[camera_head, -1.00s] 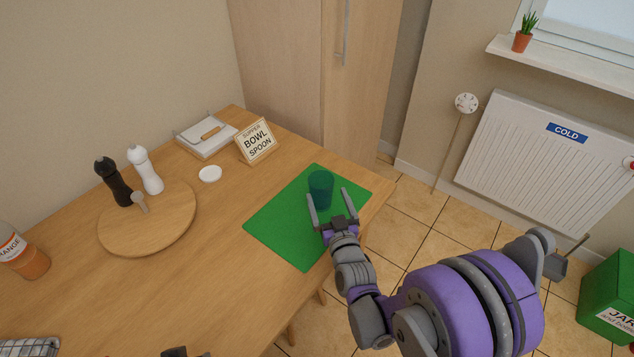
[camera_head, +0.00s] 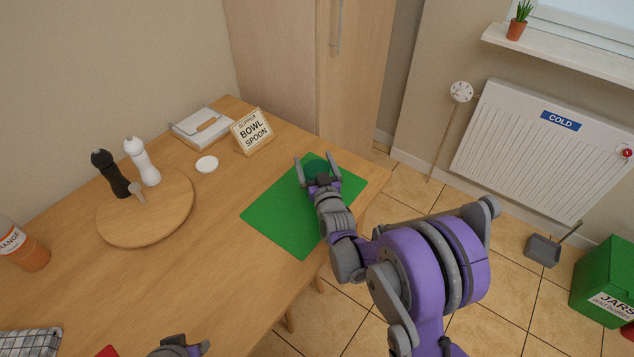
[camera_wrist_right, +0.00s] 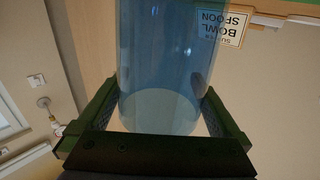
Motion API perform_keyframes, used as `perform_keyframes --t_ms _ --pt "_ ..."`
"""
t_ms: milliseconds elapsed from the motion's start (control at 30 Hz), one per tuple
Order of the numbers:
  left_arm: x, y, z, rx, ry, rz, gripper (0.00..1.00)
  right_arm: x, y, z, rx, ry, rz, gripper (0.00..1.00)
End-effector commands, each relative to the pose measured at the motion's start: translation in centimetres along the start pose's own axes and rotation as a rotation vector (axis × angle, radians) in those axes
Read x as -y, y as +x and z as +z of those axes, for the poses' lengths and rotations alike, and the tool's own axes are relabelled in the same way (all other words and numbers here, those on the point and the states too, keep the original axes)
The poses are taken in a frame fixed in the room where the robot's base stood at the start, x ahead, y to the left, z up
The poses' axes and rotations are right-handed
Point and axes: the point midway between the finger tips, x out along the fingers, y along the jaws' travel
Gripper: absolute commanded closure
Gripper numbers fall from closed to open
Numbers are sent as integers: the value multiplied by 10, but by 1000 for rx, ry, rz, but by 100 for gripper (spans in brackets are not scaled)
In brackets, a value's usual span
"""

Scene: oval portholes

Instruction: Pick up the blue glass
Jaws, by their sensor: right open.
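The blue glass (camera_head: 315,167) stands on the green mat (camera_head: 285,215) near the table's far right corner; against the mat it looks dark teal. My right gripper (camera_head: 317,160) is open, with one finger on each side of the glass. Its palm hides the glass's near lower part in the head view. In the right wrist view, the see-through blue glass (camera_wrist_right: 165,70) fills the space between the two fingers (camera_wrist_right: 162,110). I cannot tell whether either finger touches it. Part of my left gripper (camera_head: 180,347) shows at the bottom edge; its jaws are unclear.
A sign reading "SUPPER BOWL SPOON" (camera_head: 252,131) stands left of the mat. A white disc (camera_head: 207,164), a round board (camera_head: 150,225) with black and white mills, and an orange bottle (camera_head: 22,248) are farther left. The tabletop between is clear.

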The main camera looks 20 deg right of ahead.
Motion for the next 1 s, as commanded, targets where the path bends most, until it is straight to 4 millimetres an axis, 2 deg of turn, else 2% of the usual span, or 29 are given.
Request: perform_keyframes --t_ms 67,600,867,1000 --pt "0 0 0 0 0 0 63 0 0 0 0 0 0 2" --pt "0 0 0 0 0 0 63 0 -1 0 0 0 0 99" --pt "0 0 0 0 0 0 63 0 -1 -1 0 0 0 100" --pt "0 -2 -1 -1 0 0 63 0 -1 -12 -1 0 0 100"
